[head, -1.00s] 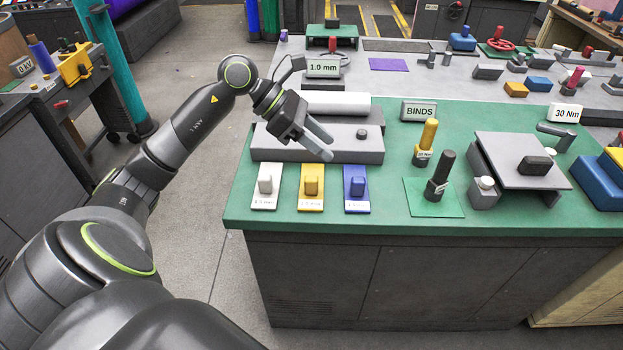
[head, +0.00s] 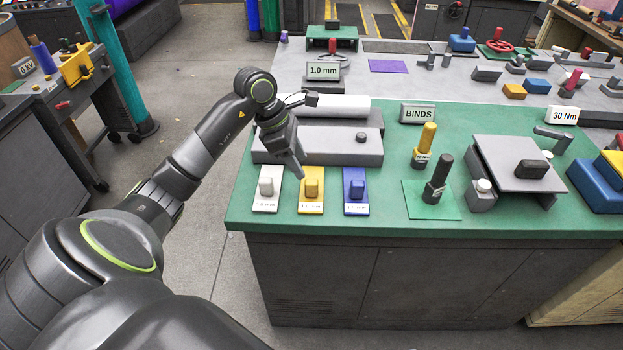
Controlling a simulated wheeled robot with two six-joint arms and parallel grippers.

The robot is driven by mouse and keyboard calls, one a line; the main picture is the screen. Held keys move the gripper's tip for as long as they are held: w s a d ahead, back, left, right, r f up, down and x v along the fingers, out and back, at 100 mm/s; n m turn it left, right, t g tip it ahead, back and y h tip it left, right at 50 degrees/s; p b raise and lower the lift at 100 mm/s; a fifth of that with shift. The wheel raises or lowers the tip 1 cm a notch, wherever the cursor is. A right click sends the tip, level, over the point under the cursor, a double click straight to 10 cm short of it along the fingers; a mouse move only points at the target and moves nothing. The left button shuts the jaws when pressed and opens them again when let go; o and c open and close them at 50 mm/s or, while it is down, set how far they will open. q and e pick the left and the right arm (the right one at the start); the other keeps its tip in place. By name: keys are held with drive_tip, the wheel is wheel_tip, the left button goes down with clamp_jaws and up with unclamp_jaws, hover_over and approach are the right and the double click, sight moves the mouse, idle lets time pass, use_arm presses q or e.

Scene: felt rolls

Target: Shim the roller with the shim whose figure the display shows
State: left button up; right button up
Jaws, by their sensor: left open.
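The display (head: 323,71) reads "1.0 mm". Three flat shims with knobs lie in a row on the green bench top: a white one (head: 265,203), a yellow one (head: 311,206) and a blue one (head: 356,207). Their small printed figures are too blurred to read surely. The pale roller (head: 335,106) lies behind a grey block (head: 345,150) with a dark knob. My left gripper (head: 299,172) is open and empty, pointing down just above and behind the yellow shim's knob. It hides part of the grey block. My right gripper is out of view.
A sign (head: 418,113) reads "BINDS". A grey plate stand (head: 500,157) is further right. Bare bench top lies in front of the shims.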

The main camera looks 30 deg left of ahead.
sight(310, 181)
use_arm(q)
drive_tip(key=p+x, duration=0.1)
drive_tip(key=x, duration=0.7)
clamp_jaws()
